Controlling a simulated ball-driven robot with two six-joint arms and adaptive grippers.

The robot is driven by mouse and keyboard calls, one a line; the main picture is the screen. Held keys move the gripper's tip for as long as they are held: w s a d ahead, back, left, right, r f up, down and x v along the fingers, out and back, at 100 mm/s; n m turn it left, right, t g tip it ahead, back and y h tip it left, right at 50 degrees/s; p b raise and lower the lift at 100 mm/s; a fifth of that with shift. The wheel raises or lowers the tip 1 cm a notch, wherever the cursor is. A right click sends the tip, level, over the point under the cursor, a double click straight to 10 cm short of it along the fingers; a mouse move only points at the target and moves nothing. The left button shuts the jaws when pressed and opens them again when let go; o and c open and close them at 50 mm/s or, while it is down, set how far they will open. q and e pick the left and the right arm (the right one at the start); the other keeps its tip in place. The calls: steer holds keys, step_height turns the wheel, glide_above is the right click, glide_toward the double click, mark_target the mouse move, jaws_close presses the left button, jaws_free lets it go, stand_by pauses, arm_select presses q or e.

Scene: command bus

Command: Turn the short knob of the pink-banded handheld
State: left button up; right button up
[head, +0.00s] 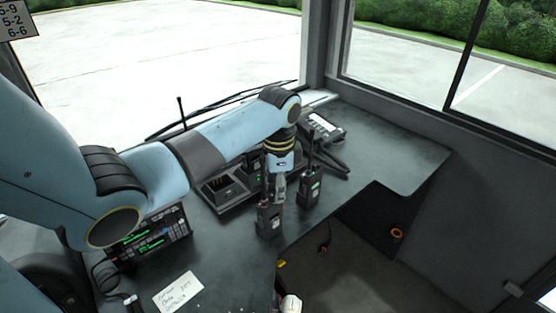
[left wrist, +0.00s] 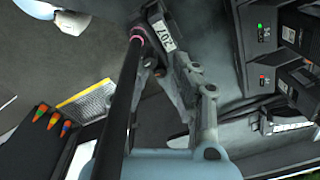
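The pink-banded handheld (head: 268,220) stands upright near the desk's front edge in the head view. In the left wrist view the pink band (left wrist: 137,32) rings the base of its long black antenna, beside the body (left wrist: 185,25) with a label reading 207. My left gripper (head: 279,188) points down at the top of this handheld. In the left wrist view its fingers (left wrist: 168,68) are close to the handheld's top beside the antenna. The short knob is hidden or too small to make out, so I cannot tell whether the fingers hold it.
A second handheld (head: 310,189) stands close to the right. A charger dock (head: 222,189) lies behind to the left, and a radio unit (head: 150,240) with a green display further left. A paper note (head: 178,291) lies at the front. The right part of the desk (head: 400,150) is clear.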

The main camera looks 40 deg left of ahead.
arm_select(q)
jaws_close()
arm_select(e)
steer(key=shift+d, duration=0.4)
